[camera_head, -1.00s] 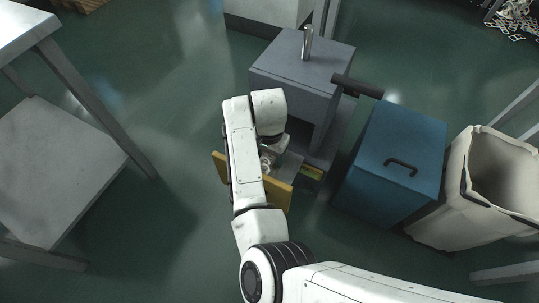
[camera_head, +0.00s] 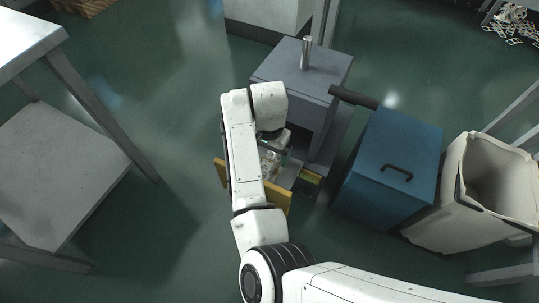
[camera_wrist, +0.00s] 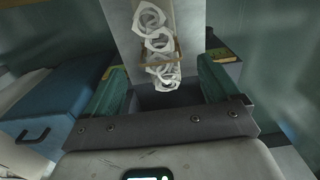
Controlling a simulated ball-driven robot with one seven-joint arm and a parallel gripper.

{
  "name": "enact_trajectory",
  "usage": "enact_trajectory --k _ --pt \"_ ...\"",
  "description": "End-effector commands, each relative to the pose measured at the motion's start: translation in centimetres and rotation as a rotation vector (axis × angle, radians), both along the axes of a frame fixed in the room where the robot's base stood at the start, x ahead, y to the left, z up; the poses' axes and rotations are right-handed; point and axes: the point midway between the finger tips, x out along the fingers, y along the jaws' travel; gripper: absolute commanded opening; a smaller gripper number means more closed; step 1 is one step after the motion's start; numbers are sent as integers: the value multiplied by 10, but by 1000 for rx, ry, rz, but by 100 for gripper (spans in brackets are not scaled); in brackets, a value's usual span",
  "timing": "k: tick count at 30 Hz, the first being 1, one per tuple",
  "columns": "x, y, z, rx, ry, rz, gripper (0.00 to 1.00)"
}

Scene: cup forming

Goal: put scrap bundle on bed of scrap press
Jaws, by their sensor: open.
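The scrap bundle, pale ring-shaped pieces held by a thin brown band, shows in the wrist view (camera_wrist: 158,45) on the light grey bed (camera_wrist: 118,22) of the scrap press. In the head view the bundle (camera_head: 270,160) shows partly behind my arm, at the front of the grey scrap press (camera_head: 302,80). My gripper (camera_wrist: 162,80) is open, its two fingers well apart, with the bundle's near end appearing between them. No finger is seen touching the bundle. In the head view my arm hides much of the bed and gripper.
A yellow plate (camera_head: 279,196) stands at the press front. A blue bin with a black handle (camera_head: 395,150) and an open pale bin (camera_head: 490,185) stand to the right. A grey table (camera_head: 50,170) is at the left. Green floor is clear between table and press.

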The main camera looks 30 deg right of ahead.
Motion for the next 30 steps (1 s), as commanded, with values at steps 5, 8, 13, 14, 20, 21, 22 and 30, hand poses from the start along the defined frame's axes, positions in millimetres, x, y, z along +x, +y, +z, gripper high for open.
enact_trajectory --k 5,8,13,14,20,21,22,30 --pt "0 -1 42 -1 -2 -1 89" --pt "0 -1 56 0 -1 -1 89" --pt "0 -1 69 -1 -1 -1 89" --pt "0 -1 70 -1 -1 -1 89" --pt "0 0 71 -1 1 0 89" --pt "0 0 71 0 0 0 89" --pt "0 0 71 0 0 0 89" --pt "-8 -35 70 -53 -25 17 89"
